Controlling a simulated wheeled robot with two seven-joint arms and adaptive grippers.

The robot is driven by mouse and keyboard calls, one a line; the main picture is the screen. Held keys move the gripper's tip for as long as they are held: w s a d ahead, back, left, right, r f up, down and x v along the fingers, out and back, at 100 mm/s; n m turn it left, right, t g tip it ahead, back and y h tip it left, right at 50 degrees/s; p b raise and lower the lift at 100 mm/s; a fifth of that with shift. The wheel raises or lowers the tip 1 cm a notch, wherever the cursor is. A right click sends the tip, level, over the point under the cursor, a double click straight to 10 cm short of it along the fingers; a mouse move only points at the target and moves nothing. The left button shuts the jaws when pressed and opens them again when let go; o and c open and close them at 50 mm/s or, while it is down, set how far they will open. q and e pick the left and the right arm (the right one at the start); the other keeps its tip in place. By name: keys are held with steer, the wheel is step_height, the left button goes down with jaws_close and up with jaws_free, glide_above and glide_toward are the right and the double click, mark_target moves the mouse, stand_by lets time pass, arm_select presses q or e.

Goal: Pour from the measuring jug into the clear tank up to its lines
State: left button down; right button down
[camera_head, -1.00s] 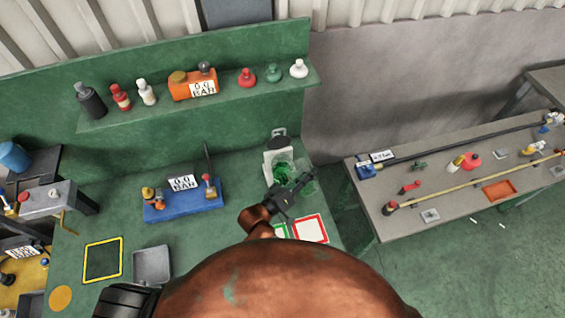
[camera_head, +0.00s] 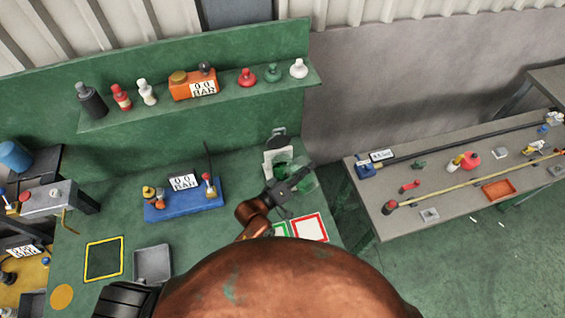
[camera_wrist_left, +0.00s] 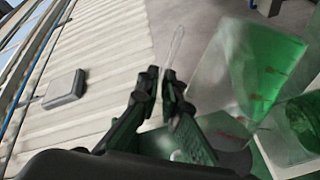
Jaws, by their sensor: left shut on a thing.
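My left gripper (camera_head: 300,180) is over the right back of the green bench, shut on a clear, see-through jug (camera_head: 309,183) with a faint green tint. Clear, tilted walls with green liquid and small red marks (camera_wrist_left: 268,72) fill the right of the left wrist view, beside the gripper (camera_wrist_left: 163,85). A second green-filled vessel (camera_wrist_left: 305,122) is at its right edge; I cannot tell for certain which is jug and which tank. In the head view, green shows at a pale container (camera_head: 277,160) behind the gripper, partly hidden by it. My right gripper is not in view.
A blue unit with a gauge (camera_head: 185,203) and a grey tray (camera_head: 152,264) stand to the left on the bench. A red-framed white card (camera_head: 310,228) lies near the gripper. A shelf (camera_head: 210,105) with bottles is above; a grey table (camera_head: 450,200) is at the right.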

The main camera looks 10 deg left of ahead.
mark_target(315, 180)
arm_select(q)
steer(key=shift+r, duration=0.15)
stand_by(0.3)
steer(key=shift+w+a+r+n, duration=0.35)
steer(key=shift+r+n, duration=0.05)
steer(key=shift+n, duration=0.2)
stand_by(0.3)
steer(key=shift+w+a+r+n, duration=0.2)
steer(key=shift+a+r+n, duration=0.1)
steer(key=shift+n, duration=0.1)
stand_by(0.6)
steer(key=d+f+m, duration=0.1)
steer(key=s+f+m, duration=0.1)
steer(key=f, duration=0.1)
steer(key=s+d+f+m+b, duration=0.1)
steer(key=m, duration=0.1)
steer(key=shift+s+d+f, duration=0.15)
steer(key=shift+d+f, duration=0.05)
steer(key=shift+d, duration=0.15)
steer(key=shift+s+d+r+m, duration=0.1)
steer(key=shift+d+m, duration=0.05)
steer(key=shift+m, duration=0.25)
steer(key=shift+s+d+f+m, duration=0.3)
steer(key=shift+f+m, duration=0.1)
steer(key=shift+f, duration=0.15)
steer(key=shift+s+d+f+m, duration=0.25)
steer(key=shift+d+f+m, duration=0.05)
steer(key=shift+d, duration=0.05)
